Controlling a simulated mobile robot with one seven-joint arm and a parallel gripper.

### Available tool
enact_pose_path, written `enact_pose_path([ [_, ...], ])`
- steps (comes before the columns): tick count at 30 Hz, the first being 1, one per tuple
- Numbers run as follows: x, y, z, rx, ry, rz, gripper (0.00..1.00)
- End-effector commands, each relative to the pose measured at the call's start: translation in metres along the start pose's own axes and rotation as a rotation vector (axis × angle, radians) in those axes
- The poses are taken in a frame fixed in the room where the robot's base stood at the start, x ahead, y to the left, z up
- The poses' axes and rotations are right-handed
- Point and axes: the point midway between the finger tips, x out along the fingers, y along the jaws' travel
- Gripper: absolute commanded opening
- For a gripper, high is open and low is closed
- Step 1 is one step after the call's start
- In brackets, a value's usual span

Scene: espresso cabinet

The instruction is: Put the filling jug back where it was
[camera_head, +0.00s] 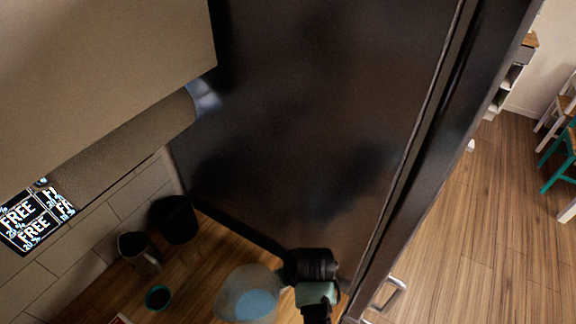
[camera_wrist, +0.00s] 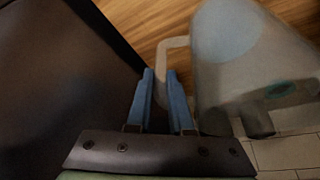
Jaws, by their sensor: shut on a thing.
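The filling jug (camera_head: 232,299) is a pale, translucent jug with a light blue patch, low in the middle of the head view. In the wrist view the jug (camera_wrist: 222,75) fills the upper right, and its pale handle (camera_wrist: 174,42) reaches between my fingers. My gripper (camera_head: 284,284) is at the right side of the jug, close to the dark panel. In the wrist view the blue fingers of my gripper (camera_wrist: 161,92) are shut on the handle. My arm hides little of the jug. Whether its base touches the wooden surface, I cannot tell.
A tall dark panel (camera_head: 310,110) stands close beside my gripper. A black container (camera_head: 175,219), a dark jug (camera_head: 135,247) and a teal-rimmed cup (camera_head: 157,297) stand on the wooden surface (camera_head: 205,262) to the left. A metal handle (camera_head: 390,292) sticks out at the lower right.

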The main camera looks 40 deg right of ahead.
Motion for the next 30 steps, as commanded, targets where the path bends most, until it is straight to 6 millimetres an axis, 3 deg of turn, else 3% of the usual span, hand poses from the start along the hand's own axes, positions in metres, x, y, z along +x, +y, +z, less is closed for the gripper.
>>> enact_pose_path([
  [13, 0.0074, -0.0001, 0.0026, 0.000, 0.002, 0.000, 0.00],
  [14, 0.0066, -0.0001, 0.0025, -0.001, 0.001, 0.000, 0.25],
  [18, 0.0063, -0.0001, 0.0024, -0.001, 0.001, 0.000, 0.49],
  [30, -0.0017, 0.0002, 0.0011, -0.001, 0.002, 0.001, 0.49],
])
